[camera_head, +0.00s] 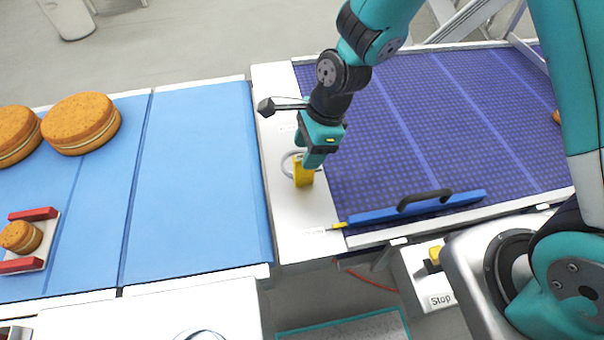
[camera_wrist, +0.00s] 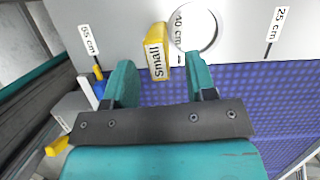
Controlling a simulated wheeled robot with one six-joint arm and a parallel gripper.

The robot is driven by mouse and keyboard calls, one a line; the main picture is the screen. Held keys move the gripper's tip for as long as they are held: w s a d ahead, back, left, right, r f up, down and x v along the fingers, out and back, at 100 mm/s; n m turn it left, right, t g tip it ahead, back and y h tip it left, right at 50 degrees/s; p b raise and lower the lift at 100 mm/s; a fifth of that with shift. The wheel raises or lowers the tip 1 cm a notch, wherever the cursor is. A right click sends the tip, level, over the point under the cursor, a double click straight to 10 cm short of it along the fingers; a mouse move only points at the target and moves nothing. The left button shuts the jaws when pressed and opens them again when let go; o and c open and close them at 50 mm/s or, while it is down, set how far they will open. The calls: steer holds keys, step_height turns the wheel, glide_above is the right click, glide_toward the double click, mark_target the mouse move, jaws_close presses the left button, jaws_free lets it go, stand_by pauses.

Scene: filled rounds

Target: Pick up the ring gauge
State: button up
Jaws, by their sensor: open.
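My gripper (camera_wrist: 159,62) is open, with one finger on each side of the handle's near end. I cannot tell whether the fingers touch it. In the head view my gripper hides part of the ring.
A blue bar with a black handle (camera_head: 425,201) lies on the dark blue belt (camera_head: 450,120) to the right. The light blue belt (camera_head: 195,170) at left carries large round filled biscuits (camera_head: 82,123) and a small one between red blocks. A stop box (camera_head: 430,280) stands in front.

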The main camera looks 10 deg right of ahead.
steer(key=b, duration=0.5)
glide_above(294, 181)
steer(key=d, duration=0.2)
steer(key=x, duration=0.2)
steer(key=d+x, duration=0.1)
steer(key=x, duration=0.1)
steer(key=shift+w+a+f, duration=0.1)
steer(key=shift+f, duration=0.45)
steer(key=shift+r, duration=0.1)
steer(key=shift+p, duration=0.3)
jaws_close()
